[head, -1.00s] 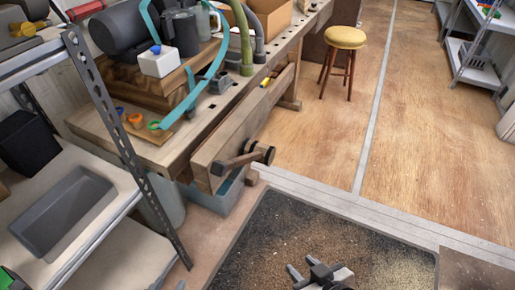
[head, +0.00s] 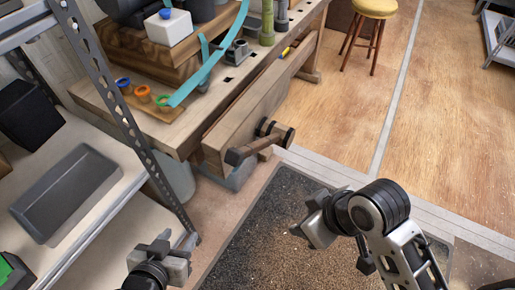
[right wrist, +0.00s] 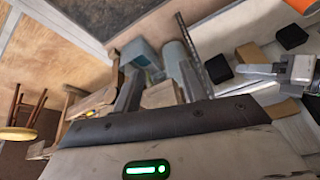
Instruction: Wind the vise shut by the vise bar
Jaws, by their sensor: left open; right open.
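The wooden vise (head: 226,150) is on the front of the workbench, with its long plank jaw along the bench edge. The vise bar (head: 254,145) sticks out at its front, lying slantwise with dark ends. How wide the jaw gap is I cannot tell. My left gripper (head: 168,258) is low at the left in the head view, apart from the bar, open and empty. My right gripper (head: 312,222) is in front of the vise to the right of the bar, apart from it. In the right wrist view its open fingers (right wrist: 160,84) frame the bench area, with nothing between them.
A metal shelf unit with a grey tray (head: 66,192) stands close at the left, its perforated post (head: 125,115) beside the bench. A teal strip (head: 215,65) and small coloured rings lie on the bench. A yellow stool (head: 375,10) stands at the back. A dark speckled mat (head: 265,240) covers the floor ahead.

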